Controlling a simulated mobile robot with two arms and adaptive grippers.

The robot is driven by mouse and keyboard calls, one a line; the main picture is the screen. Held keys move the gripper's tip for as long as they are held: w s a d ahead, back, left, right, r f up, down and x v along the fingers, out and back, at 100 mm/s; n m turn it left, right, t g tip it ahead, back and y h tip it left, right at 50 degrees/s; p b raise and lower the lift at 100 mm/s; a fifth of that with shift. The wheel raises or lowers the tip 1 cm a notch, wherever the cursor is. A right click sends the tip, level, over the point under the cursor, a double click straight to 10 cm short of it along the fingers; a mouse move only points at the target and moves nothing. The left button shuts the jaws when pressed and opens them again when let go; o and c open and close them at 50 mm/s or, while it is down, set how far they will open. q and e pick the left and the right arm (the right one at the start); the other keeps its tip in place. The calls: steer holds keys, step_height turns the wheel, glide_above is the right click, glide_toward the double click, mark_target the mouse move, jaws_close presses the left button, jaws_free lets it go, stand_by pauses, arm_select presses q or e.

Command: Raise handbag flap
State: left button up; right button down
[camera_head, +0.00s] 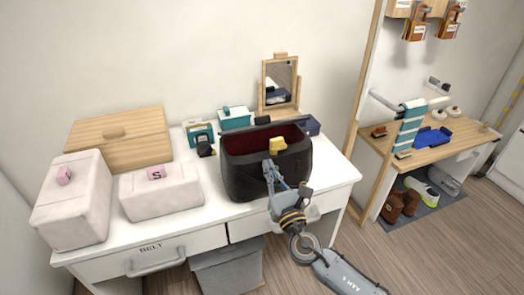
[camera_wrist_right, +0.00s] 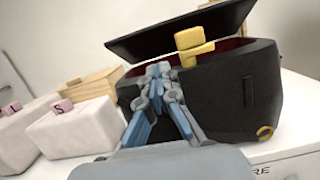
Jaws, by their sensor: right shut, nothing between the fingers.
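The black handbag (camera_head: 240,178) stands on the white table. Its dark red inside shows under the raised flap (camera_head: 262,128). In the right wrist view the flap (camera_wrist_right: 175,32) is tilted up, clear of the bag body (camera_wrist_right: 240,95). A yellow clasp (camera_head: 278,144) sits at the bag's front opening, and it also shows in the wrist view (camera_wrist_right: 192,45). My right gripper (camera_head: 269,166) is shut and empty, its tips at the bag's front upper edge below the flap. In the wrist view its fingers (camera_wrist_right: 160,70) hide part of the bag front. My left gripper is not in view.
Two pale boxes (camera_head: 72,205) (camera_head: 160,197) and a wooden box (camera_head: 117,140) stand left of the bag. Teal boxes (camera_head: 235,118) and a mirror (camera_head: 280,82) stand behind. A wooden shelf unit (camera_head: 440,150) is to the right.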

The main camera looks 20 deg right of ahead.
steer(key=p, duration=0.1)
glide_toward(262, 122)
steer(key=w+a, duration=0.4)
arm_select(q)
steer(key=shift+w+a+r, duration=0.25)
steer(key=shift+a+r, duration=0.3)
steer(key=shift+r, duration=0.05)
arm_select(e)
steer(key=shift+w+d, duration=0.1)
steer(key=shift+d, duration=0.1)
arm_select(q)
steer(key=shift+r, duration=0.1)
arm_select(e)
steer(key=shift+r, duration=0.1)
arm_select(q)
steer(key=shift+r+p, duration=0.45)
steer(key=shift+p, duration=0.15)
arm_select(e)
steer(key=shift+r, duration=0.15)
